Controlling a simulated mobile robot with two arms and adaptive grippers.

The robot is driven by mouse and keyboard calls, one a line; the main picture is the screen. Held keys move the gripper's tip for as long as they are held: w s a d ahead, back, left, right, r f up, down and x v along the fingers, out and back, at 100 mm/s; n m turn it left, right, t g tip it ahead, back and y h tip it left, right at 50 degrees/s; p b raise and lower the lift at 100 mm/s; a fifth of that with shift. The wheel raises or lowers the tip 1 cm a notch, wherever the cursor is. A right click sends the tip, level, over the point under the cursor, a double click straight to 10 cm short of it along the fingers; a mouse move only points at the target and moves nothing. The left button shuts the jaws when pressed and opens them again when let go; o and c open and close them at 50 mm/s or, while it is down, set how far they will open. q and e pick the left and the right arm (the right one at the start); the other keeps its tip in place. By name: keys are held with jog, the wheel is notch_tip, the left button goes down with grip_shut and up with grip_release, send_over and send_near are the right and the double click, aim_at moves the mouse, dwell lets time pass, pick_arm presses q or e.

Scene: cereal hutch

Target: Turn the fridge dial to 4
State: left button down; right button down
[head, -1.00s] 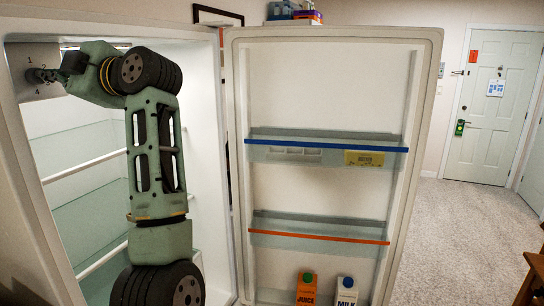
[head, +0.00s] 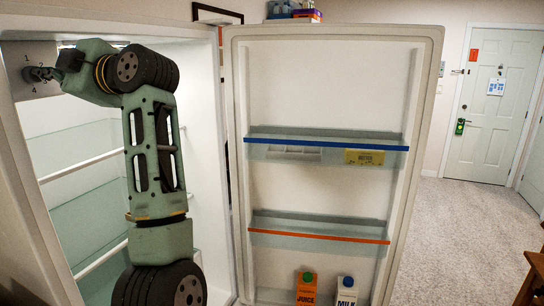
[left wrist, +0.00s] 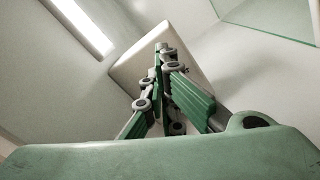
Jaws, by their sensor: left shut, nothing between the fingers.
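The fridge dial's grey housing (head: 26,62) is on the inner left wall near the top of the open fridge. Printed numbers show around the dial, with 1 above and 4 below legible. My left gripper (head: 42,74) is shut at the dial and covers most of it, so the dial's pointer and setting cannot be read. In the left wrist view the closed green fingers (left wrist: 163,72) reach to the pale housing (left wrist: 137,58). Whether they touch the knob cannot be told. My right gripper is not in view.
The fridge door (head: 330,100) stands wide open on the right, with shelves holding a yellow butter box (head: 364,158), a juice carton (head: 307,288) and a milk carton (head: 346,292). Glass shelves (head: 85,218) lie below my left arm. Open carpet (head: 460,230) lies further right.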

pick_arm(q)
jog(key=shift+s+a+r, duration=0.15)
jog(key=shift+s+a, duration=0.15)
jog(key=shift+s, duration=0.1)
jog(key=shift+s+a+f+p, duration=0.1)
jog(key=shift+s+f+p, duration=0.25)
jog(key=shift+f, duration=0.15)
dwell(0.3)
jog(key=shift+w+f, duration=0.2)
jog(key=shift+f, duration=0.1)
dwell(0.4)
jog(key=b+v, duration=0.1)
jog(key=v, duration=0.5)
jog(key=shift+w, duration=0.25)
jog(key=shift+w+f, duration=0.15)
jog(key=shift+f, duration=0.05)
